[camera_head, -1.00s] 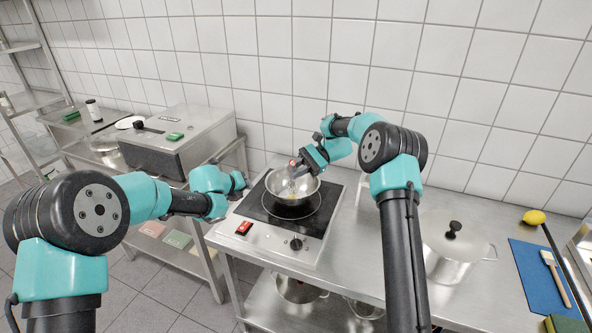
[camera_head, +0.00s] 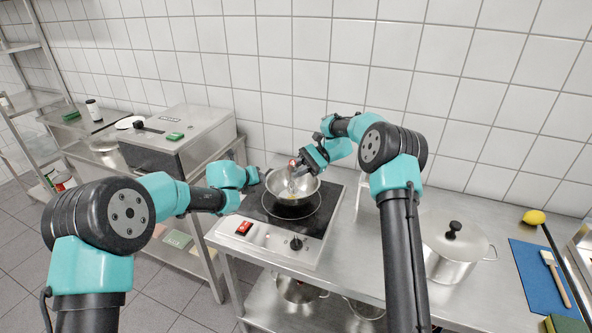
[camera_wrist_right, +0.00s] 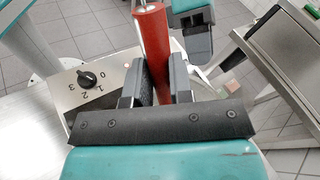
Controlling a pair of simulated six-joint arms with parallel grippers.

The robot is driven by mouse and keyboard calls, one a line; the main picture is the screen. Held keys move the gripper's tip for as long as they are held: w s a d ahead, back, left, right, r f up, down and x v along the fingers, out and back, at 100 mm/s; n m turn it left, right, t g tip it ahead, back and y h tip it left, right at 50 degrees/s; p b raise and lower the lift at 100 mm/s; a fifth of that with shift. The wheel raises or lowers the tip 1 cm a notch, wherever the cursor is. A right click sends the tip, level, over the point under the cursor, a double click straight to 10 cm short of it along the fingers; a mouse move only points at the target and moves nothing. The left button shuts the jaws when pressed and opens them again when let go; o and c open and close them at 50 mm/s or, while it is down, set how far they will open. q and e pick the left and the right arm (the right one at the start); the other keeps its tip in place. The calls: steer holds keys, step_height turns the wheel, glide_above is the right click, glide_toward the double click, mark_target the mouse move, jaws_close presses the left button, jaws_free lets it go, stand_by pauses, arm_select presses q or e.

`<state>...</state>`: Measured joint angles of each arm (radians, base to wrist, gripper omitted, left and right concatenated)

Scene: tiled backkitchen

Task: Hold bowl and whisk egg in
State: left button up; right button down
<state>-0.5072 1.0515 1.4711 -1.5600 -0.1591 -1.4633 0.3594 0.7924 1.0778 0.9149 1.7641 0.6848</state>
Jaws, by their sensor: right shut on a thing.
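A steel bowl (camera_head: 308,190) sits on the black hob (camera_head: 268,212) of a cooktop. My right gripper (camera_head: 300,166) is above the bowl's far side. In the right wrist view it (camera_wrist_right: 158,82) is shut on the red handle of the whisk (camera_wrist_right: 150,38). The whisk's wire end (camera_head: 291,184) reaches down into the bowl. My left gripper (camera_head: 258,177) is at the bowl's left rim; its jaws are too small to read. One dark finger of it shows at the top of the right wrist view. Egg inside the bowl cannot be made out clearly.
The cooktop's front has a red switch (camera_head: 244,227) and a black knob (camera_head: 296,244). A lidded pot (camera_head: 450,258) stands on the counter to the right, with a blue board (camera_head: 545,275) beyond it. A steel box appliance (camera_head: 180,135) stands at left.

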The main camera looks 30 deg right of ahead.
mark_target(270, 182)
arm_select(q)
steer(key=shift+x, duration=2.7)
steer(key=shift+c, duration=0.2)
